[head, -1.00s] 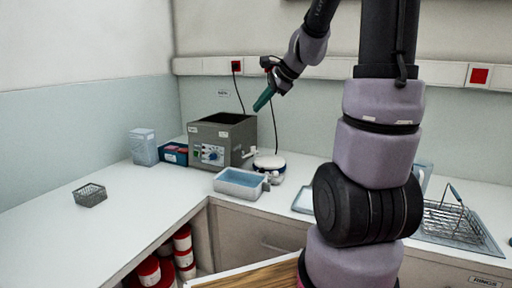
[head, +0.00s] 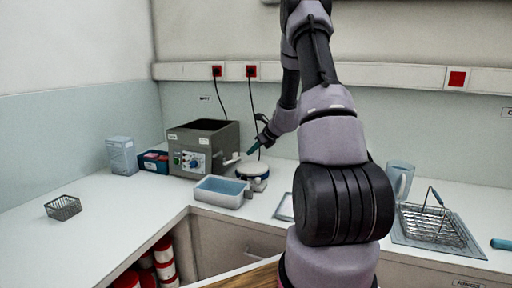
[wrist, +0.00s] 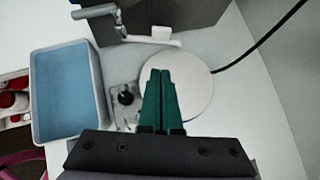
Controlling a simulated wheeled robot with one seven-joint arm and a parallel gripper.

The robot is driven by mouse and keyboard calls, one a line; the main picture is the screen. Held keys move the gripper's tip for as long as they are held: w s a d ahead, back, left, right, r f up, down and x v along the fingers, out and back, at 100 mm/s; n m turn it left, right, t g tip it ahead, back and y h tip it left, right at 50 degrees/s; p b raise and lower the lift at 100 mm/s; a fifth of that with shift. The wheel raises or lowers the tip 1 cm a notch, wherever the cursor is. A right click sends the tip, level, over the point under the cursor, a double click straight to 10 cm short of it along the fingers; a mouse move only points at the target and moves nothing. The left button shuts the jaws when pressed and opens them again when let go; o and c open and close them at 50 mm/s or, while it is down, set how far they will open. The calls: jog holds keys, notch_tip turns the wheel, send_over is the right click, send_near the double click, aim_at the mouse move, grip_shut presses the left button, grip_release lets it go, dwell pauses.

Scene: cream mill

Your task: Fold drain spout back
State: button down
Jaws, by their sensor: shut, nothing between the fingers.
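The grey tank (head: 222,137) with a control panel stands at the back of the counter. Its side shows at the top of the wrist view (wrist: 180,12). A metal pipe with a white end, which looks like the drain spout (wrist: 150,39), sticks out beside the tank towards the left. In the head view it is too small to make out clearly. My gripper (head: 253,149) has teal fingers, shut together and empty. In the wrist view its fingertips (wrist: 160,73) appear over a round white plate (wrist: 196,88), below and right of the spout and apart from it.
A pale tray (head: 217,199) with a blue inside stands in front of the tank, left of the fingers. A black knob (wrist: 126,98) sits beside the plate. A black cord (wrist: 262,42) runs right. A wire rack (head: 432,226) and a jug (head: 399,178) stand right.

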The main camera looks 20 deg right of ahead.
aim_at(236, 153)
jog(key=x, duration=0.4)
jog(key=shift+w+a, duration=0.25)
jog(key=shift+w, duration=0.3)
jog(key=shift+w+a, duration=0.25)
jog(key=shift+w, duration=0.3)
jog(key=shift+w+a, duration=0.4)
jog(key=shift+w, duration=0.35)
jog(key=shift+w+n+g+y, duration=0.5)
jog(key=shift+w+n+y, duration=0.35)
jog(key=shift+n, duration=0.35)
jog(key=shift+w+a, duration=0.25)
jog(key=shift+w, duration=0.2)
jog(key=shift+s, duration=0.2)
